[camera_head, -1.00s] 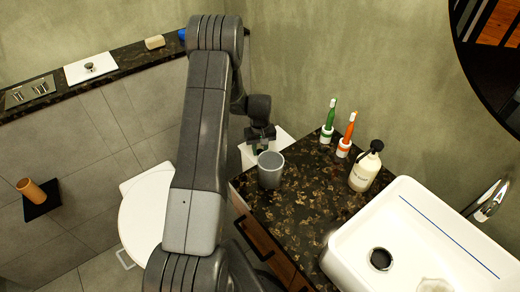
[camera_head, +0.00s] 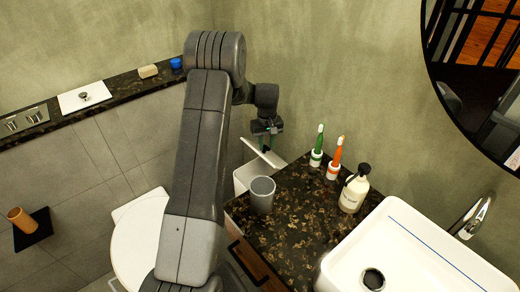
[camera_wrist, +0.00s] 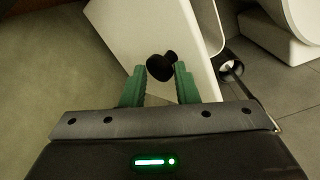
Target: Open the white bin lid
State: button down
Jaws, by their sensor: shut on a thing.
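The white bin (camera_head: 241,178) stands in the corner beyond the counter's left end, partly hidden by the counter and the grey cup. Its white lid (camera_head: 262,153) is raised and tilted, with a gap between it and the bin. My gripper (camera_head: 266,137) is at the lid's upper side. In the wrist view, the green fingertips of my gripper (camera_wrist: 160,72) are closed on the lid's black knob (camera_wrist: 160,66). The lid also shows there as a white panel (camera_wrist: 125,28) behind the knob.
A grey cup (camera_head: 262,196) stands on the dark counter (camera_head: 290,225) close to the bin. The toilet (camera_head: 140,240) is left of my arm.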

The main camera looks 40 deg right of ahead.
jog(key=shift+s+d+y+p, duration=0.15)
jog(key=shift+d+y+p, duration=0.1)
jog(key=shift+d, duration=0.4)
jog(key=shift+s+d+y+p, duration=0.1)
jog(key=shift+d+y+p, duration=0.1)
jog(key=shift+d, duration=0.6)
jog(key=shift+y, duration=0.25)
jog(key=shift+s, duration=0.1)
jog(key=c, duration=1.5)
grip_release()
jog(key=shift+o, duration=1.3)
jog(key=shift+d+f, duration=0.15)
jog(key=shift+d, duration=0.1)
jog(key=shift+c, duration=0.2)
jog(key=shift+a, duration=0.1)
jog(key=shift+c, duration=0.6)
